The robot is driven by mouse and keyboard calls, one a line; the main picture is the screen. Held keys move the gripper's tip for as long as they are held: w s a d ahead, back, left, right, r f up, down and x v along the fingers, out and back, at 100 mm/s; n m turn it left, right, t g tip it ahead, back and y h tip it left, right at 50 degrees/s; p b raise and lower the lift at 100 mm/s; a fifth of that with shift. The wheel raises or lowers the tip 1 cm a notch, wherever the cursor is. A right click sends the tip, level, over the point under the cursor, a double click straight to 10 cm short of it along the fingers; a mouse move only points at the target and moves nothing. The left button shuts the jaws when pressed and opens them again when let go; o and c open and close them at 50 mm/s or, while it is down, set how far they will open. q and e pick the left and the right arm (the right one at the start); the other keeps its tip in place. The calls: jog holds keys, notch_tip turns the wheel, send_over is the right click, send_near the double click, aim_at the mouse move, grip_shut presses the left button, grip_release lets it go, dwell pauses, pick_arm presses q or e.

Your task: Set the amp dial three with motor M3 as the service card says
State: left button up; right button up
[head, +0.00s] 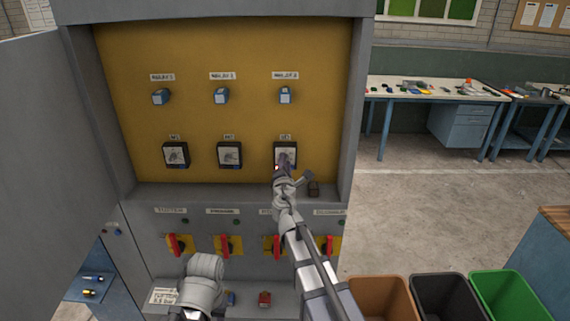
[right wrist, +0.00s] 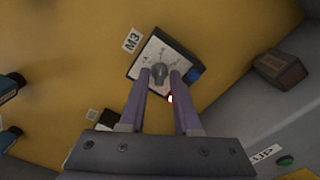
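The M3 amp dial (head: 285,155) is the rightmost of three dark-framed dials on the yellow panel. In the right wrist view its white face (right wrist: 165,55) has a grey knob (right wrist: 158,72) at the lower middle, and the M3 label (right wrist: 131,40) is beside it. My right gripper (head: 284,165) is at this dial. Its two fingers (right wrist: 160,78) stand on either side of the knob, seemingly with narrow gaps. The scale marks are too small to read.
Dials M1 (head: 176,155) and M2 (head: 229,155) are to the left, blue switches above. A brown block (head: 313,188) sits on the ledge, right of my gripper. Red-handled switches (head: 226,246) line the lower panel. A white card (head: 164,296) is at lower left, its text unclear.

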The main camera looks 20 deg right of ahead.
grip_shut()
jog(key=shift+m, duration=0.3)
jog(key=m, duration=1.1)
dwell(0.4)
dwell(0.5)
jog(key=shift+o, duration=1.4)
grip_release()
